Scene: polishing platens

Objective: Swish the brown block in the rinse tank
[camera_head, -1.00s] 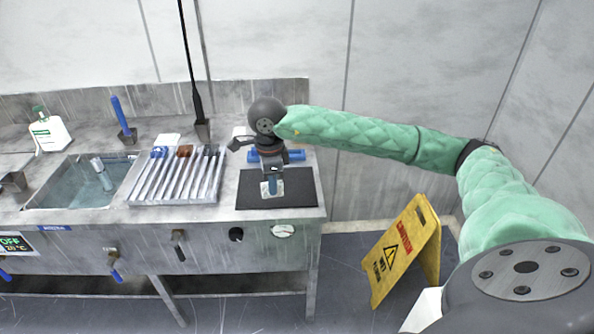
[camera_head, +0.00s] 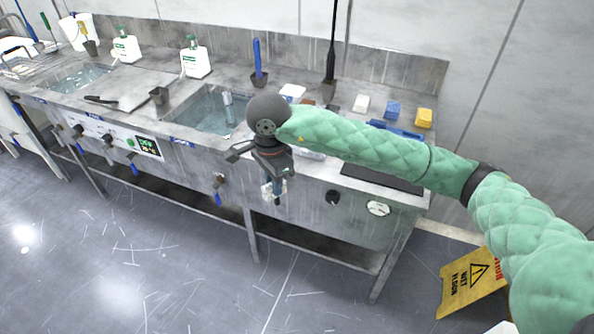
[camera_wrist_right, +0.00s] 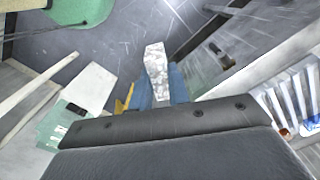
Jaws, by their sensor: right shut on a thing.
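My right gripper (camera_head: 273,192) is shut on a pale, speckled block (camera_head: 267,189) and holds it in the air in front of the counter's front edge. The same pale block shows between the blue fingers in the right wrist view (camera_wrist_right: 156,62). A small brown thing (camera_head: 307,101) shows on the counter behind my arm, mostly hidden; a brown piece also shows by the slotted rack in the wrist view (camera_wrist_right: 284,132). A water-filled tank (camera_head: 205,112) lies behind and left of the gripper; another (camera_head: 75,77) is farther left. Labels do not tell me which is the rinse tank.
White (camera_head: 361,104), blue (camera_head: 392,109) and yellow (camera_head: 424,117) blocks sit at the counter's right, behind a dark mat (camera_head: 385,180). White bottles (camera_head: 195,61) and a blue-handled brush (camera_head: 258,62) stand behind the tanks. A wet-floor sign (camera_head: 470,284) stands at lower right.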

